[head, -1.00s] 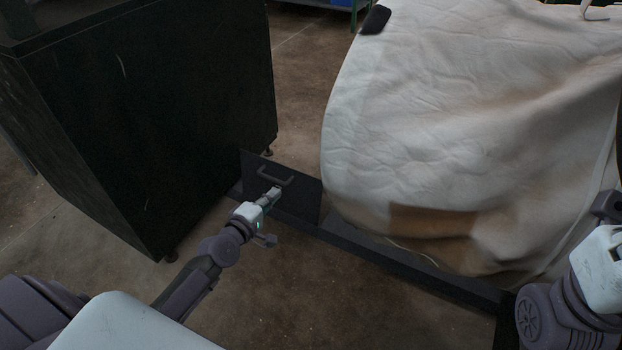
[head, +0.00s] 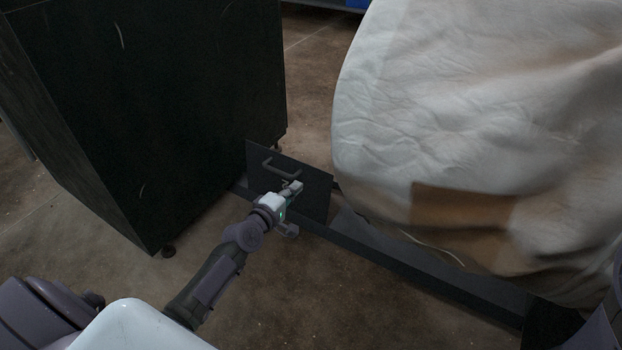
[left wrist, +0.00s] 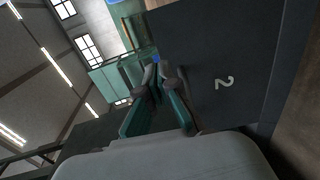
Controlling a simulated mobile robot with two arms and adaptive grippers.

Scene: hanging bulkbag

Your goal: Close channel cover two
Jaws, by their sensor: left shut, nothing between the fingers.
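Channel cover two is a dark flat panel (head: 312,192) with a bar handle (head: 281,167) near its top. It stands up from the dark floor channel (head: 385,256). In the left wrist view the panel (left wrist: 205,60) fills the right side and bears a white "2" (left wrist: 225,82). My left gripper (head: 296,186) is in front of the panel, just below the handle; I cannot tell if it touches the panel. Its fingers (left wrist: 157,75) are shut with nothing between them. My right gripper is not in view; a bit of that arm shows at the lower right edge.
A large black cabinet (head: 150,100) stands on the left beside the cover. A big white bulk bag (head: 430,100) with a brown patch hangs over the channel on the right. The concrete floor (head: 330,300) in front of the channel is clear.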

